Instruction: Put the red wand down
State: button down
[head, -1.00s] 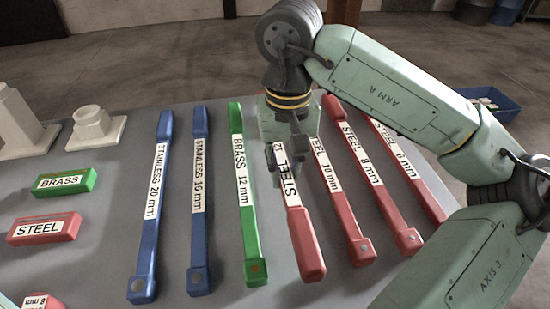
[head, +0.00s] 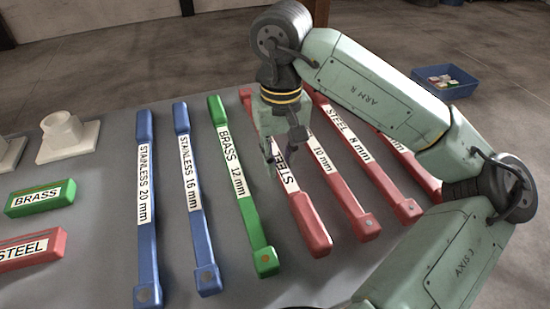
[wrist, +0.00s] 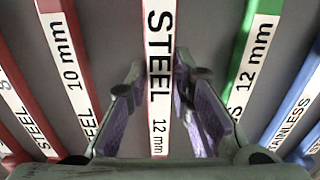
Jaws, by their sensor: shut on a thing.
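The red wand, labelled STEEL 12 mm (head: 312,232), lies in line with the row of wands over the grey table, its broad red end toward me. Its far red end shows left of my wrist in the head view. My gripper (head: 284,152) points down over its middle and is shut on it. In the wrist view, the wand's white label (wrist: 158,75) runs between the two purple-padded fingers (wrist: 162,112). My gripper covers part of the wand in the head view. I cannot tell whether the wand touches the table.
A green BRASS 12 mm wand (head: 240,195) lies close on the left, with two blue STAINLESS wands (head: 195,210) beyond. Thinner red STEEL wands (head: 345,190) lie close on the right. Labelled blocks (head: 40,198) and a pale stand (head: 68,140) are at left. A blue bin (head: 445,88) stands beyond the table.

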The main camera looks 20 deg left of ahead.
aim_at(280, 162)
jog(key=shift+f+b, duration=0.2)
jog(key=shift+b, duration=0.1)
jog(key=c, duration=1.4)
grip_release()
jog(key=shift+r, duration=0.1)
jog(key=shift+r, duration=0.1)
notch_tip(280, 162, up, 12)
jog(key=shift+r, duration=0.1)
